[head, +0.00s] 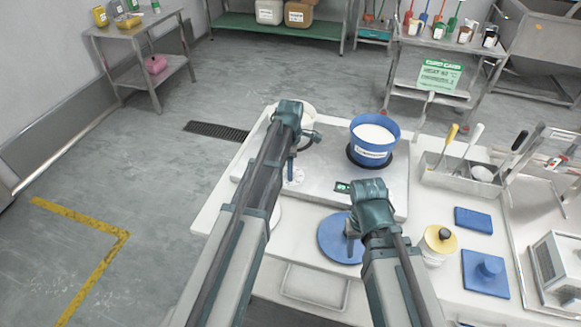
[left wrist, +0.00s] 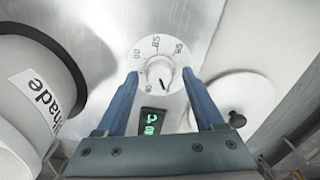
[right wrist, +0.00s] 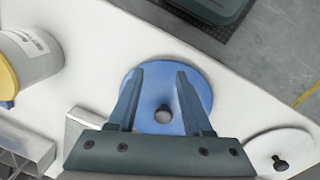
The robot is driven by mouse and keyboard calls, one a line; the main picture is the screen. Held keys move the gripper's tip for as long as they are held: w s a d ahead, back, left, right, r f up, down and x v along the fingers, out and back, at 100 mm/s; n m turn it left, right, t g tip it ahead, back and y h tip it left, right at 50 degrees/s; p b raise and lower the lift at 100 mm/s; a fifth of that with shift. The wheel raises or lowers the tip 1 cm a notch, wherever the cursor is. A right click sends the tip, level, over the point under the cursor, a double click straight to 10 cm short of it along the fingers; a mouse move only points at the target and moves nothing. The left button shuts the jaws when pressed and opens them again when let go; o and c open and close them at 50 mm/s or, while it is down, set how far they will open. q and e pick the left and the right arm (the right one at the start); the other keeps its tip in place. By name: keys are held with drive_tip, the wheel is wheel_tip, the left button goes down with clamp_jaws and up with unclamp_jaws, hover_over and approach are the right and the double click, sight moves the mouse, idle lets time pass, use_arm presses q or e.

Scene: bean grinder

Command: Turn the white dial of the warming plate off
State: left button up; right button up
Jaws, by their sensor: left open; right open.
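The warming plate (head: 320,165) is a flat steel slab on the white table. Its round white dial (head: 296,181) shows just below my left gripper (head: 291,168). In the left wrist view the dial's face (left wrist: 143,49) has a printed scale, and its white knob (left wrist: 159,75) with a dark pointer mark appears between my open left fingers. The pointer is toward the lower part of the scale. A small display with green digits (left wrist: 152,122) is beside it. My right gripper (right wrist: 160,75) is open above a blue lid (right wrist: 150,95), whose dark knob lies between the fingers in view.
A blue pot (head: 368,151) with white contents stands on the plate's right. A whitish pot (head: 307,117) is partly hidden behind my left arm. A white lid (left wrist: 235,98) lies near the dial. A yellow-topped jar (head: 438,243) and a utensil tray (head: 460,178) are right.

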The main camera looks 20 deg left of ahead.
use_arm(q)
drive_tip(key=shift+r, duration=0.1)
use_arm(e)
drive_tip(key=shift+r, duration=0.1)
use_arm(q)
wheel_tip(320, 180, up, 14)
drive_tip(key=p, duration=1.3)
drive_tip(key=shift+f+p, duration=0.2)
drive_tip(key=shift+p, duration=0.2)
use_arm(e)
wheel_tip(320, 180, up, 14)
drive_tip(key=shift+f, duration=0.2)
